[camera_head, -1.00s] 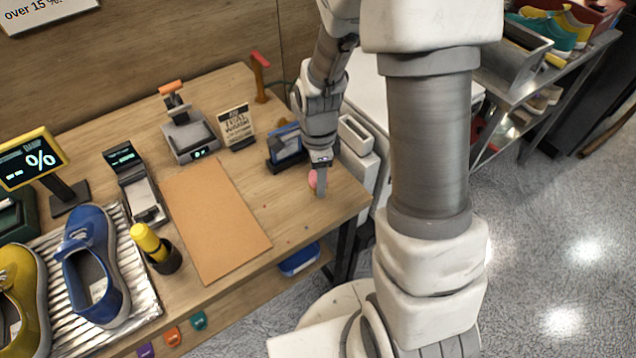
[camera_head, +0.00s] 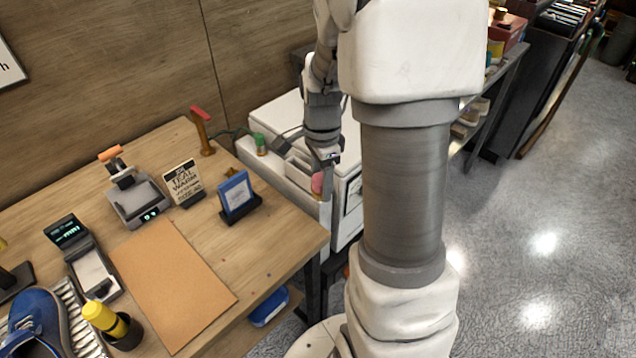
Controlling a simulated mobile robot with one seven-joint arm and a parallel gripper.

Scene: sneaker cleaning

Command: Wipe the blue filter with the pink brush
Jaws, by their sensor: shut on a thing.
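My gripper (camera_head: 324,172) is shut on a pink thing (camera_head: 317,184), which looks like the pink brush. Only a small rounded pink part shows beside the fingers. My gripper is past the table's right edge, in front of the white machine. A blue-framed panel (camera_head: 236,193) with a pale face, which looks like the blue filter, stands upright in a black holder on the table's right part. It is left of my gripper and apart from it.
The white machine (camera_head: 274,176) stands right of the wooden table, with a green-capped object (camera_head: 259,142) on it. A sign (camera_head: 184,183), a grey device (camera_head: 135,200) and an orange-brown mat (camera_head: 172,275) are on the table. A blue tray (camera_head: 268,307) is below.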

